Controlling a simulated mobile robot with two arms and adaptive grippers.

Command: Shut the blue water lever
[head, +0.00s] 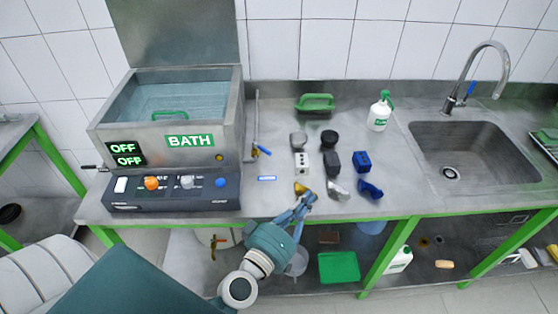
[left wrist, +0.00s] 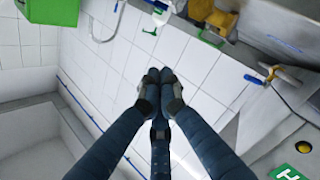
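The blue water lever (head: 264,150) is a small blue handle on the thin metal pipe beside the bath's right side. In the head view it points right and slightly down, across the line of the pipe. In the left wrist view a blue-tipped lever (left wrist: 254,79) shows at the right, apart from my fingers. My left gripper (head: 307,197) is at the counter's front edge, below and to the right of the lever and close to a yellow part (head: 301,188). Its fingertips (left wrist: 160,84) are together, with nothing visible between them. My right gripper is not in view.
The steel bath (head: 215,155) and its control panel (head: 205,198) stand left of the lever. A blue-and-white label (head: 267,178) lies below it. Several grey, black and blue parts, including a blue block (head: 362,161), stand to the right. A green-handled item (head: 316,103) is behind.

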